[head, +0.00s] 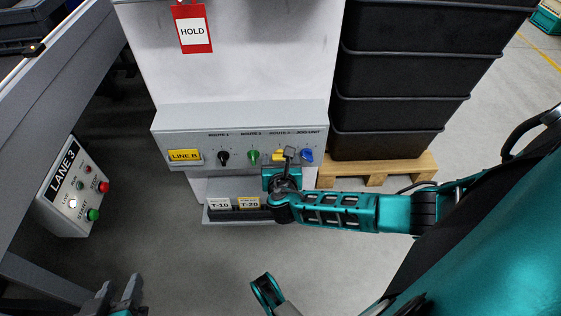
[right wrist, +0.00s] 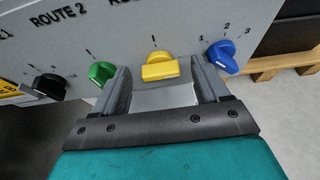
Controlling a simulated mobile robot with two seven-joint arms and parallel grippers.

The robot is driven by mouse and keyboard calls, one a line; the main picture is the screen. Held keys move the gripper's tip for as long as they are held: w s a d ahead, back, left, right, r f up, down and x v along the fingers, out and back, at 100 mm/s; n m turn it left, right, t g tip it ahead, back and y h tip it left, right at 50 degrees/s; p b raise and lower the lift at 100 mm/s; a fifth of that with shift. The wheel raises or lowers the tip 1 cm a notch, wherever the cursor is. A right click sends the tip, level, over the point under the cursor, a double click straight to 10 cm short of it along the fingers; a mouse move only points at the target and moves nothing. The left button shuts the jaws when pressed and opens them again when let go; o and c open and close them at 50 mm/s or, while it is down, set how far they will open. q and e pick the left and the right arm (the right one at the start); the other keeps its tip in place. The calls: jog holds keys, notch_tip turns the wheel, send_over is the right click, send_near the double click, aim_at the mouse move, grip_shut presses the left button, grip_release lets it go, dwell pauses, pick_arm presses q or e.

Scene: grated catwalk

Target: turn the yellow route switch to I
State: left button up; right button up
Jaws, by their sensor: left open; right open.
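The yellow route switch (right wrist: 160,70) is a knob on the grey panel face, with a small mark above it. In the head view the yellow switch (head: 278,156) is partly hidden by my right gripper. My right gripper (right wrist: 164,84) is open, its two fingers pointing at the panel on either side of the yellow knob, with visible gaps. Which way the knob points is hard to tell. In the head view my right gripper (head: 288,160) is just in front of the panel. My left gripper (head: 121,290) is open and empty at the bottom left, far from the panel.
A green knob (right wrist: 101,72) sits left of the yellow one and a blue knob (right wrist: 222,56) right, both close to my right fingers. A black knob (right wrist: 48,86) is further left. Black crates (head: 400,90) stand right. The Lane 3 box (head: 75,188) is left.

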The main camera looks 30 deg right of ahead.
jog(key=shift+c, duration=0.2)
jog(key=c, duration=1)
